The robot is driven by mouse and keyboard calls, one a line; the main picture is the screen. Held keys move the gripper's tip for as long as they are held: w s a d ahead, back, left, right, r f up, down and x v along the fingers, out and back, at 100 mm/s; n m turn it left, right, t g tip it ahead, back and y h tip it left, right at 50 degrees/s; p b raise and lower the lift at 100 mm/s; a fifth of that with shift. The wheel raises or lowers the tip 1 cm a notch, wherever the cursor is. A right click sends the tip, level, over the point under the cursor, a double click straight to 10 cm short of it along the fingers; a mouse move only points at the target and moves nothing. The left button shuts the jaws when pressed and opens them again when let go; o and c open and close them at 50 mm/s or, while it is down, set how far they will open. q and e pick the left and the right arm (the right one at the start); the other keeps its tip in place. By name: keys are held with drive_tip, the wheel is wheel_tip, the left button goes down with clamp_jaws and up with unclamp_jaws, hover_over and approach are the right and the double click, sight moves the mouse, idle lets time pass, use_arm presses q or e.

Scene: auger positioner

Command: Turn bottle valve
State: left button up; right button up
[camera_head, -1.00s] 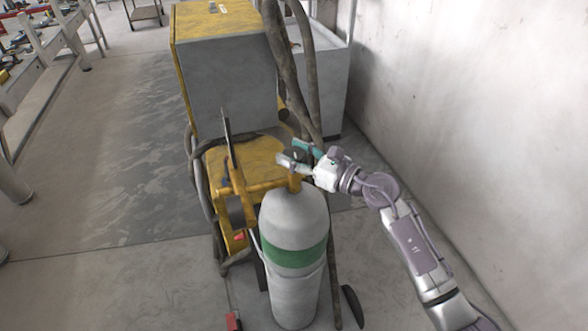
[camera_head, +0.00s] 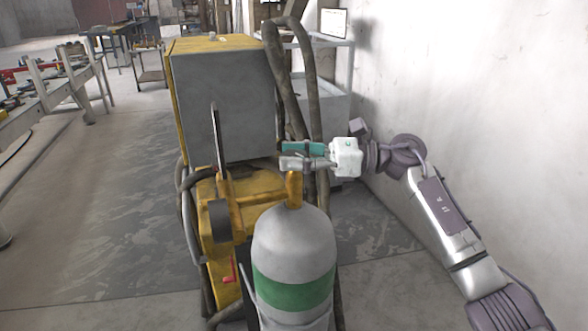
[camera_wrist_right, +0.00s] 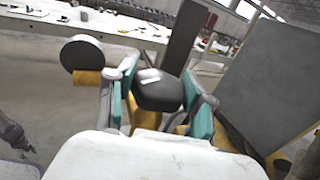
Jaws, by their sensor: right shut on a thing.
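The gas bottle (camera_head: 294,244), grey with a green band, stands upright in the head view. A yellow neck (camera_head: 293,189) rises from its top. My right gripper (camera_head: 296,156) reaches in from the right, above this neck. In the right wrist view, a dark rounded valve knob (camera_wrist_right: 158,94) sits between the teal pads of my right gripper (camera_wrist_right: 160,88), which is shut on it. In the head view the fingers largely hide the knob. My left gripper does not show in the head view.
A yellow and grey machine (camera_head: 222,105) with hoses (camera_head: 296,65) stands behind the bottle. A white wall (camera_head: 470,110) bounds the right side. A workbench (camera_head: 55,88) with tools is at the far left. The floor (camera_head: 105,215) left of the machine is mostly clear.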

idle(0.3)
drive_tip(key=o, duration=1.2)
drive_tip(key=shift+d, duration=0.1)
drive_tip(key=d, duration=1.2)
drive_tip(key=shift+s, duration=0.1)
